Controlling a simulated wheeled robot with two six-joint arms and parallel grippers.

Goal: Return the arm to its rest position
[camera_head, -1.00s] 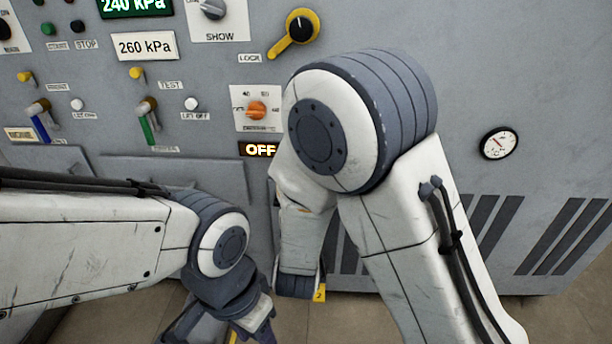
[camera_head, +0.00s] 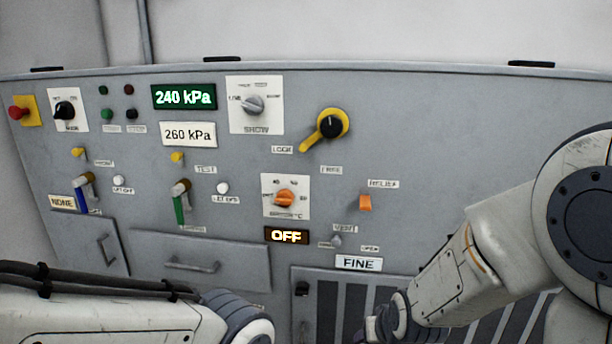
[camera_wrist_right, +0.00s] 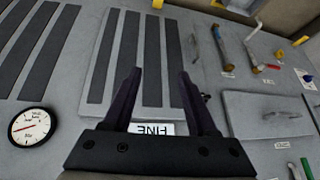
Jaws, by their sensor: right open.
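My right arm comes in from the right in the head view, its forearm in front of the panel's lower right. My right gripper (camera_wrist_right: 160,90) shows in the right wrist view with two dark fingers apart and nothing between them. It faces the grey striped panel (camera_wrist_right: 90,60), and the FINE label (camera_wrist_right: 152,128) shows between the finger bases. In the head view its end (camera_head: 385,325) is small and partly cut by the lower edge. My left arm lies along the lower left of the head view; its gripper is out of the picture.
The grey control panel (camera_head: 230,215) fills the view. It bears a yellow-black lock handle (camera_head: 325,130), an orange knob (camera_head: 285,198), an orange relief switch (camera_head: 365,202), blue and green levers (camera_head: 180,203) and a drawer handle (camera_head: 193,265). A gauge (camera_wrist_right: 30,127) shows in the wrist view.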

